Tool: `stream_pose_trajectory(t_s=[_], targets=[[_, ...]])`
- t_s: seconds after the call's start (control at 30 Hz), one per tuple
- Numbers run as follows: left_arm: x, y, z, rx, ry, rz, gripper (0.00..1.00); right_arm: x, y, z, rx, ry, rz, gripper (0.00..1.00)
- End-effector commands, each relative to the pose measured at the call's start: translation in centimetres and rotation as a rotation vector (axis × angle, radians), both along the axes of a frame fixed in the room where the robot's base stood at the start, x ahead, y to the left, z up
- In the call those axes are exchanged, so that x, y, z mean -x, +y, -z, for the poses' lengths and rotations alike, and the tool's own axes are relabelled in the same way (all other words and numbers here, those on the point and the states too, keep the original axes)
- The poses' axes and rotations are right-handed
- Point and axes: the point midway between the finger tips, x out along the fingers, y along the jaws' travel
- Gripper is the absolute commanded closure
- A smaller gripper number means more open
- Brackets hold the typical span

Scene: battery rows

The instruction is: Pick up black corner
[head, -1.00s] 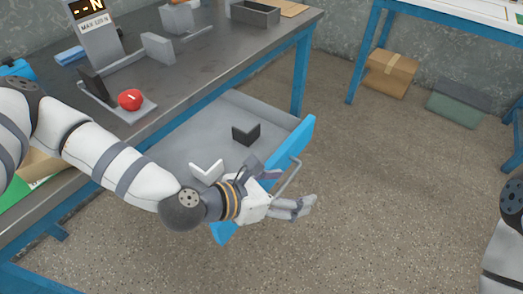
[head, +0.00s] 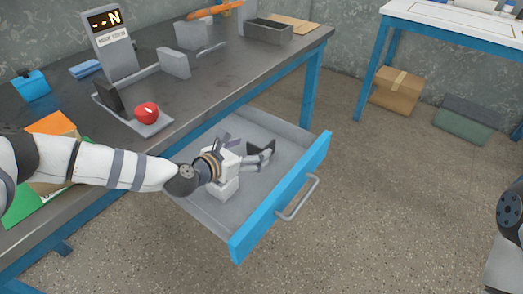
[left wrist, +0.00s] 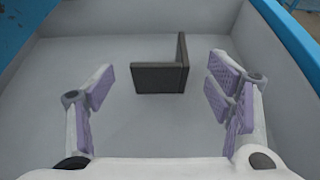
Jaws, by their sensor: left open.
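The black corner (head: 262,147) is a dark L-shaped piece in the open drawer (head: 205,209), partly hidden by my left gripper (head: 262,160) in the head view. In the left wrist view the black corner (left wrist: 160,78) stands on the drawer floor, ahead of and between the spread purple-padded fingers of my left gripper (left wrist: 160,95). The gripper is open and empty, with space on both sides of the corner. My right gripper is out of view.
The drawer's blue front (head: 280,198) with its handle (head: 299,199) and its grey walls surround the gripper. The workbench (head: 165,80) above holds a red button (head: 147,112) and a force gauge stand (head: 112,45).

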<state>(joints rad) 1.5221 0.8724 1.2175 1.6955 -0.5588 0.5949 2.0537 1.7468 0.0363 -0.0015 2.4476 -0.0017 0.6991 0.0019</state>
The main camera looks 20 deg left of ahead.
Motion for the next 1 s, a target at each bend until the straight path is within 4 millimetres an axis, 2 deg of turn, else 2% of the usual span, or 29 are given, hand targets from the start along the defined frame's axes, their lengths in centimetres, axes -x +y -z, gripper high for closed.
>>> stream_pose_trajectory(t_s=[0.1, 0.3, 0.47, 0.83, 0.93, 1.0], targets=[[-0.8, -0.3, 0.7, -0.001, 0.004, -0.001, 0.27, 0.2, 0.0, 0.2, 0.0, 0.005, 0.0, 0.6], [-0.8, -0.3, 0.7, -0.001, 0.004, -0.001, 0.29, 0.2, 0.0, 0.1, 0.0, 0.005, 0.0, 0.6], [-0.8, -0.3, 0.6, -0.001, 0.004, -0.001, 0.65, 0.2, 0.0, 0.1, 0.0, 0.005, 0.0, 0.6], [-0.8, -0.3, 0.4, -0.001, 0.003, -0.001, 0.65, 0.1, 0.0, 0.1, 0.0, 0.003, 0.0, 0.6], [-0.9, -0.2, -0.7, 0.001, 0.0, -0.001, 0.65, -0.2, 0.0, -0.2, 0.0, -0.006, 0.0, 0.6], [-0.9, -0.3, -2.2, 0.0, -0.005, -0.001, 0.65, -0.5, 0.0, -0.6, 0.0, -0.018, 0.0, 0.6]])
